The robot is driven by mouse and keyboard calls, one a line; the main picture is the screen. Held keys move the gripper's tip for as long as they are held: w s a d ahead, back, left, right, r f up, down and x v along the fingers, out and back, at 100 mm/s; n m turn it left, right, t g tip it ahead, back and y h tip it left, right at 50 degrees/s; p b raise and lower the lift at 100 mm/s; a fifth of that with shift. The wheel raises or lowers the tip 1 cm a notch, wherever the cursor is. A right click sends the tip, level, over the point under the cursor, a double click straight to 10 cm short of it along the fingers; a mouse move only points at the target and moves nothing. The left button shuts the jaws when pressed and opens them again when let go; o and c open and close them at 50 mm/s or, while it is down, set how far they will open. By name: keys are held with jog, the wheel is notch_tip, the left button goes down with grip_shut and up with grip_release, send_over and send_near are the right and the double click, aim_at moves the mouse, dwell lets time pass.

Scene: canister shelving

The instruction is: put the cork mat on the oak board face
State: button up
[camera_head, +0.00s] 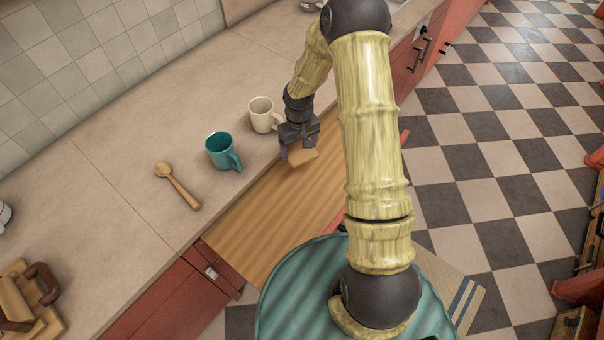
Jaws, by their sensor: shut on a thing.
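The oak board (247,222) is a long striped wooden surface along the front of the counter. My gripper (299,147) is at the board's far end, pointing down. It is shut on a small tan piece that looks like the cork mat (305,156). The mat is over the far part of the board and looks tilted. I cannot tell whether it touches the board. My gripper hides part of the mat, and my arm hides part of the board's right side.
A teal mug (220,152) and a cream mug (262,114) stand on the counter (110,190) close to the board, left of my gripper. A wooden spoon (178,187) lies nearby. Wooden items (25,300) sit at the lower left. The near part of the board is bare.

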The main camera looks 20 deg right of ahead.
aim_at(302, 159)
jog(key=n, duration=0.4)
jog(key=s+r+n, duration=0.1)
jog(key=shift+n, duration=0.4)
jog(key=n, duration=0.3)
jog(key=s+r+n, duration=0.1)
jog(key=n, duration=0.1)
jog(key=shift+a+n, duration=0.1)
jog(key=shift+n, duration=0.2)
jog(key=n, duration=0.3)
jog(key=s+n, duration=0.1)
jog(key=n, duration=0.1)
jog(key=shift+r+n, duration=0.3)
jog(key=shift+r, duration=0.05)
jog(key=n, duration=0.3)
jog(key=r+n, duration=0.1)
jog(key=n, duration=0.1)
jog(key=shift+s+n+b, duration=0.3)
jog(key=shift+s, duration=0.1)
jog(key=shift+f+p, duration=0.4)
jog(key=shift+f, duration=2.8)
jog(key=shift+f+p, duration=0.3)
jog(key=shift+f, duration=1.55)
